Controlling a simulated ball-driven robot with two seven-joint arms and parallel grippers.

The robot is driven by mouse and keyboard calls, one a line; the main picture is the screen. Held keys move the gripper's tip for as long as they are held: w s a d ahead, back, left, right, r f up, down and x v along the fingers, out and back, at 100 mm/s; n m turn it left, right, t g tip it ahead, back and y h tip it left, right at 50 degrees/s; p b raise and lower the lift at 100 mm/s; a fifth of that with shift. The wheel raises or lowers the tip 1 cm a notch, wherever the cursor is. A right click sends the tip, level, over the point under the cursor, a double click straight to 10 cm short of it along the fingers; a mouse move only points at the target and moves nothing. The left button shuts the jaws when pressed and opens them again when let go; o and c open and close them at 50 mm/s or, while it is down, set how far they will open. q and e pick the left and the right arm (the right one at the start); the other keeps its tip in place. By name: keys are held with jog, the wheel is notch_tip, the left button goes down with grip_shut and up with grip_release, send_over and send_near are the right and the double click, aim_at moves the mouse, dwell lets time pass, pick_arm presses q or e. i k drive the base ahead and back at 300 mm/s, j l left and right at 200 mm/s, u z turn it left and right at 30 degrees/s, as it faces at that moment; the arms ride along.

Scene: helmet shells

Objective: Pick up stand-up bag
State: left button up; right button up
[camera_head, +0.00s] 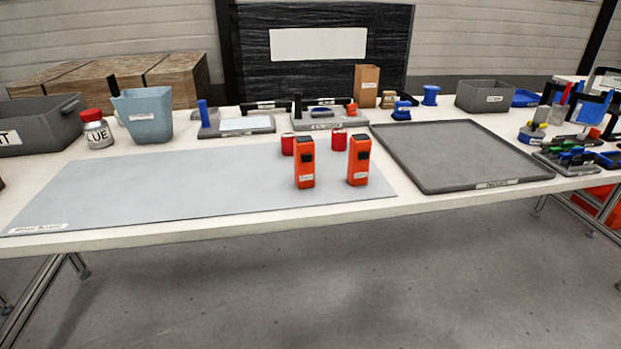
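A brown upright bag-like container (367,84) with a small pale label stands at the back of the table, right of centre. It looks most like the stand-up bag, but its label is too small to read. It stands upright, behind the grey tray's left corner. Neither of my grippers is in view, and nothing is seen touching the bag.
Two orange devices (304,170) and two red cylinders (338,139) stand on the grey mat (150,185). An empty dark tray (450,153) lies to the right. A blue-grey bin (147,116) and white jar (98,132) stand left. Fixtures (320,122) line the back.

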aim_at(146, 114)
jog(key=i+j, duration=0.15)
jog(key=i, duration=0.45)
jog(key=i+j, duration=0.15)
jog(key=i, duration=0.45)
jog(key=u, duration=1.25)
